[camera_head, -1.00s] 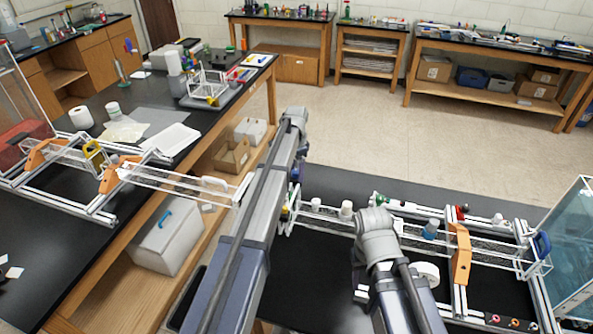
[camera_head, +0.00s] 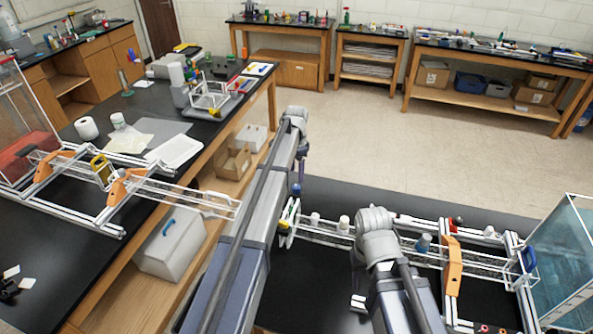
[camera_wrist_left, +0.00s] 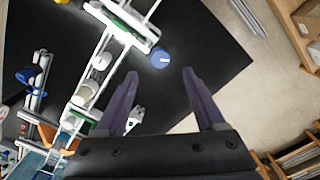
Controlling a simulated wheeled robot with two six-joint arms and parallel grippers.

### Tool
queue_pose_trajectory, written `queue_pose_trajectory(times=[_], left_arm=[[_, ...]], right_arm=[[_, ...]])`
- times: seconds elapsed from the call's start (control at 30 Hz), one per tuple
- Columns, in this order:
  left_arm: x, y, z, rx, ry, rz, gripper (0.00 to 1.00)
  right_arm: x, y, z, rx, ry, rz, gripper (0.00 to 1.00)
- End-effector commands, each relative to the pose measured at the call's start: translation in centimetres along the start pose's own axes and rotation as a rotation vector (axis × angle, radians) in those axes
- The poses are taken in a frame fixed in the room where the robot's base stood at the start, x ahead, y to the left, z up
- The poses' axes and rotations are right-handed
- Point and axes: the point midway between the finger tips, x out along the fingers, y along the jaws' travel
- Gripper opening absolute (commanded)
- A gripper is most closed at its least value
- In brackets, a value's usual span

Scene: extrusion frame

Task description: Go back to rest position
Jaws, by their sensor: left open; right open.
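My left gripper (camera_wrist_left: 163,88) shows in the left wrist view with its two purple fingers apart and nothing between them. A blue round knob (camera_wrist_left: 160,57) lies just past the fingertips, by the end of the white extrusion frame (camera_wrist_left: 108,40). In the head view, my left arm reaches forward and mostly hides its own gripper. My right arm (camera_head: 385,255) points forward over the black bench, and its gripper is largely hidden under the wrist. I see nothing held by it.
The right-hand frame's orange bracket (camera_head: 452,265) and a clear tank (camera_head: 565,265) are to the right. Another frame with an orange bracket (camera_head: 125,187) sits on the left bench. Open floor (camera_head: 370,125) lies ahead, before the back tables.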

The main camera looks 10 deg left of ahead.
Motion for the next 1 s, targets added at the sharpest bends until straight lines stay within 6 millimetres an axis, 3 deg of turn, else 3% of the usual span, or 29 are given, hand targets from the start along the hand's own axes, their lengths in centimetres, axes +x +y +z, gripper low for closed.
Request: queue_pose_trajectory(times=[0.27,0.37,0.47,0.57,0.7,0.8,0.9,1.0], left_arm=[[0.2,0.2,0.0,-0.001,0.0,0.0,0.71],[1.4,2.1,0.2,-0.014,-0.004,0.0,0.71],[4.1,6.8,0.7,-0.058,-0.014,-0.002,0.71],[7.7,13.3,1.9,-0.13,-0.029,-0.009,0.71],[12.2,22.0,4.4,-0.242,-0.05,-0.023,0.71],[15.1,27.4,6.6,-0.319,-0.063,-0.037,0.71],[17.5,31.6,8.8,-0.387,-0.071,-0.051,0.71],[19.2,34.6,10.7,-0.442,-0.076,-0.063,0.71]], right_arm=[[0.2,0.0,0.0,0.0,0.0,0.0,0.5],[1.4,-0.1,-0.1,-0.001,0.0,0.0,0.5],[4.1,-0.4,-0.3,-0.003,0.001,0.001,0.5],[7.6,-0.7,-0.5,-0.006,0.001,0.001,0.5],[12.2,-1.1,-0.8,-0.011,0.002,0.003,0.5],[15.1,-1.3,-1.0,-0.015,0.003,0.003,0.5],[17.5,-1.6,-1.1,-0.018,0.004,0.004,0.5],[19.2,-1.7,-1.2,-0.021,0.004,0.004,0.5]])
